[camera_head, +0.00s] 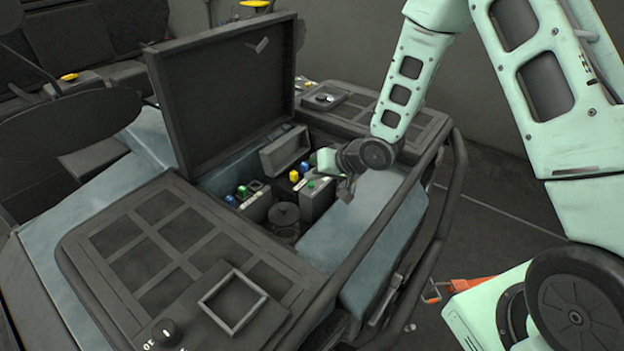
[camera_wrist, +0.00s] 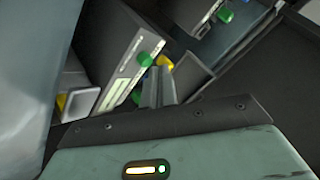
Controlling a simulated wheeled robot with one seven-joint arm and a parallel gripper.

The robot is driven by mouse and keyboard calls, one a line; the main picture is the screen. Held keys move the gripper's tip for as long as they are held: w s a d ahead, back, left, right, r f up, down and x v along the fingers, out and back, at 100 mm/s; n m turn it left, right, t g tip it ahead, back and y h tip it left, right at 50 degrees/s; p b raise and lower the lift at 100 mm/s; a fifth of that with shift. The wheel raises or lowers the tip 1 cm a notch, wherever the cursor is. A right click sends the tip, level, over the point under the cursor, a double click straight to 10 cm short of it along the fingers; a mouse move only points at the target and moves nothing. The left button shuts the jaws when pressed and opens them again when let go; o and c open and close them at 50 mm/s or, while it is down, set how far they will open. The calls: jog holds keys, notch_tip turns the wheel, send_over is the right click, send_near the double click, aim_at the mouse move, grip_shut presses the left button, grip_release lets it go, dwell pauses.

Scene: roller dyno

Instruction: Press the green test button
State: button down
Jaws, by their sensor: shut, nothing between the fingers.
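A dark grey box module (camera_head: 318,199) stands in the open compartment with a small green button (camera_head: 311,184) on top. In the wrist view the module (camera_wrist: 120,58) fills the upper left, and its green button (camera_wrist: 145,59) lies just beyond and left of my fingertips. My gripper (camera_wrist: 158,72) is shut and empty; I cannot tell whether it touches the button. In the head view my gripper (camera_head: 347,190) is at the right side of the module, partly hidden by my wrist. A second green button (camera_wrist: 225,15) sits on another module. No readable label marks the test button.
A raised dark lid (camera_head: 222,92) stands behind the compartment. Yellow (camera_head: 294,176) and blue (camera_head: 230,200) caps stand near the modules. A dark round cap (camera_head: 285,214) sits in front. A tubular bar (camera_head: 452,200) runs along the right side.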

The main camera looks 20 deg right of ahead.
jog(key=shift+s+f+g, duration=0.3)
jog(key=shift+s+f, duration=0.2)
jog(key=shift+f, duration=0.35)
jog(key=shift+r+p, duration=0.15)
jog(key=shift+p, duration=0.3)
jog(key=shift+w+r, duration=0.1)
jog(key=shift+r, duration=0.05)
jog(key=shift+w+r+p, duration=0.1)
jog(key=shift+r+p, duration=0.45)
jog(key=shift+p, duration=0.2)
notch_tip(320, 180, up, 4)
jog(key=p, duration=0.3)
jog(key=shift+w+r, duration=0.1)
jog(key=shift+w, duration=0.05)
jog(key=shift+r, duration=0.1)
